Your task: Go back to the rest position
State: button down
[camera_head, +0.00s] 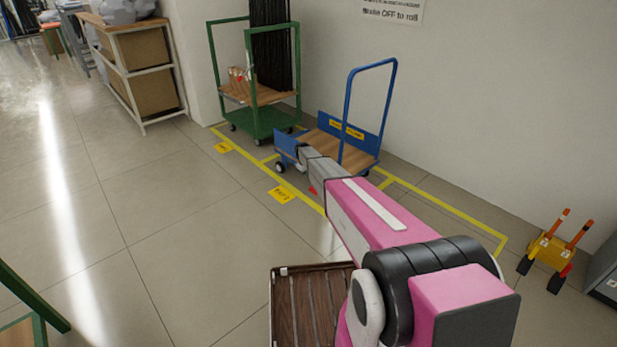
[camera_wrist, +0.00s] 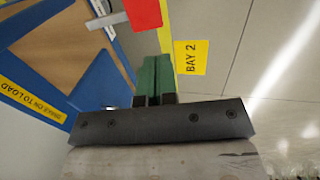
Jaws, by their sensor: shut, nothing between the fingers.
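My gripper (camera_wrist: 155,76) shows in the wrist view with its two green fingers together and nothing between them. It points toward the floor edge beside the blue platform cart. In the head view my pink and grey arm reaches forward to the blue cart (camera_head: 358,147), and the fingers are hidden at its far end. The cart also shows in the wrist view (camera_wrist: 101,88), with a wooden deck and blue edges. A red piece (camera_wrist: 142,14) lies beyond the fingertips in the wrist view; I cannot tell what it is.
Yellow floor tape (camera_head: 263,169) marks the bays. A slatted brown tray (camera_head: 284,306) is low in front. Floor at left is open.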

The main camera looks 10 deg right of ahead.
jog(key=s+d+r+m, duration=0.1)
jog(key=s+r, duration=0.7)
jog(key=s, duration=0.9)
jog(key=s+d+r+m+g+y, duration=0.1)
jog(key=s+r, duration=0.7)
jog(key=s, duration=1)
jog(key=s+d+r+m+y, duration=0.1)
jog(key=s+r+m, duration=0.4)
jog(key=s, duration=1.3)
notch_tip(320, 180, up, 4)
jog(key=shift+s+d+r+g, duration=0.15)
jog(key=shift+d+g, duration=0.15)
jog(key=shift+d, duration=0.4)
